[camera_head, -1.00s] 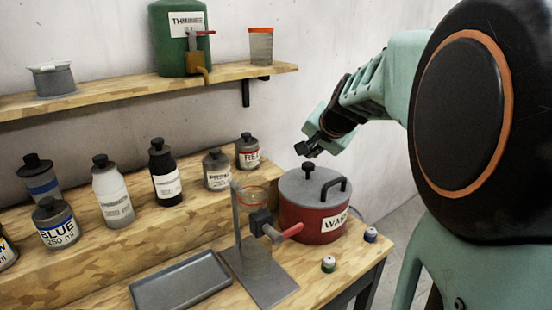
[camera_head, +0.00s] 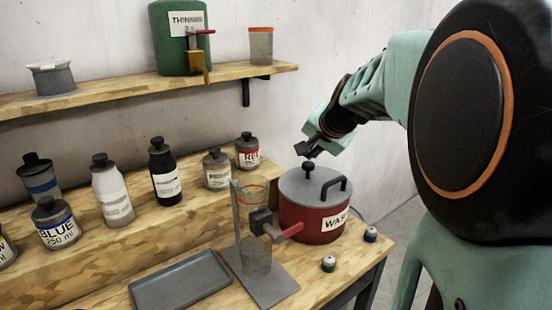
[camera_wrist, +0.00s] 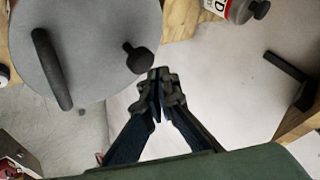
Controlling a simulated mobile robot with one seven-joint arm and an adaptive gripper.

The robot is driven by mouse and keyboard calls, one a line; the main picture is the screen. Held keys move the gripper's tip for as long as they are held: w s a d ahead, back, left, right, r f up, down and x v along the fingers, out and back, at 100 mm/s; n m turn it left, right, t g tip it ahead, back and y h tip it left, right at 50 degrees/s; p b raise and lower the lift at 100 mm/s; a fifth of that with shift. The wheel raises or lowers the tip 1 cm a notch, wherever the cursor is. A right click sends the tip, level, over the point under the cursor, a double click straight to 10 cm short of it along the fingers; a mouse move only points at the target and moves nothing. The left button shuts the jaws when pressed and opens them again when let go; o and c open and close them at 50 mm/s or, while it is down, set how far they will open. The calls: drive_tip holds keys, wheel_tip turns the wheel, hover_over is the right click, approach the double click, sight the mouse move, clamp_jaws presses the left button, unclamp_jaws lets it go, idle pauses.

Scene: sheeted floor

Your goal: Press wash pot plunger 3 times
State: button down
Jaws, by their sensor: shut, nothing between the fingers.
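The red wash pot (camera_head: 310,222) has a grey lid (camera_head: 303,184), a black loop handle and a white label. It stands at the right end of the bench. Its black plunger knob (camera_head: 308,168) stands up from the lid. In the wrist view, the knob (camera_wrist: 139,58) shows near the lid's edge, beside the fingertips. My gripper (camera_head: 309,151) is shut and empty. In the head view it appears just above the knob. In the wrist view, my gripper (camera_wrist: 160,78) looks close to the knob; I cannot tell whether they touch.
A stand with a red-handled valve (camera_head: 285,232) is left of the pot. Several bottles (camera_head: 164,170) line the raised step behind. A grey tray (camera_head: 180,280) lies front left. A shelf (camera_head: 120,88) runs above.

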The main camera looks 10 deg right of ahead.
sight(309, 164)
drive_tip(key=shift+f, duration=0.3)
drive_tip(key=shift+f+b, duration=1.3)
drive_tip(key=shift+f, duration=0.05)
idle(0.9)
idle(0.4)
drive_tip(key=shift+r+p, duration=1.25)
drive_tip(key=shift+r, duration=0.45)
wheel_tip(309, 164, up, 5)
drive_tip(key=p, duration=0.4)
drive_tip(key=shift+r, duration=0.1)
idle(1.0)
